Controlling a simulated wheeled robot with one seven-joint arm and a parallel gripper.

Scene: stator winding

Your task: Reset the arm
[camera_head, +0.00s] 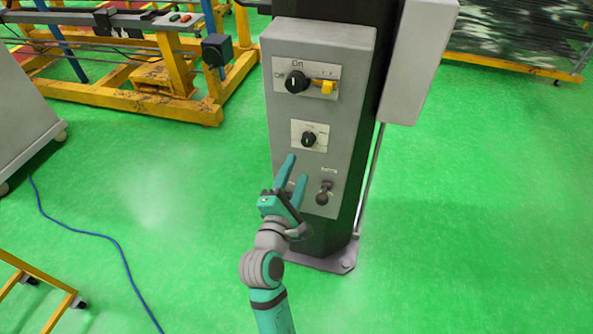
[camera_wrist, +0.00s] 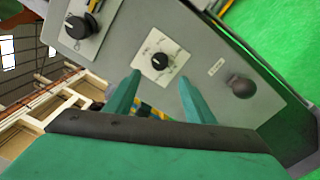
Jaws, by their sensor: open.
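My gripper (camera_head: 297,168) is open and empty, its two teal fingers spread in front of the lower part of a grey control panel (camera_head: 345,60). In the wrist view my gripper (camera_wrist: 163,92) points at the panel (camera_wrist: 205,48), with the fingertips just below the middle knob (camera_wrist: 160,61). I cannot tell whether the fingers touch the panel. In the head view the middle black knob (camera_head: 308,139) is above the fingers. A large black on/off knob (camera_head: 296,82) is at the top of the panel. A dark ball-ended lever (camera_head: 324,194) is at the lower right. The gripper partly hides the panel's lower left.
The panel is mounted on a dark column with a base plate (camera_head: 335,262). A grey box (camera_head: 420,60) hangs at its right. Yellow frames (camera_head: 190,108) stand at the back left. A blue cable (camera_head: 105,236) lies on the green floor. The floor at right is clear.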

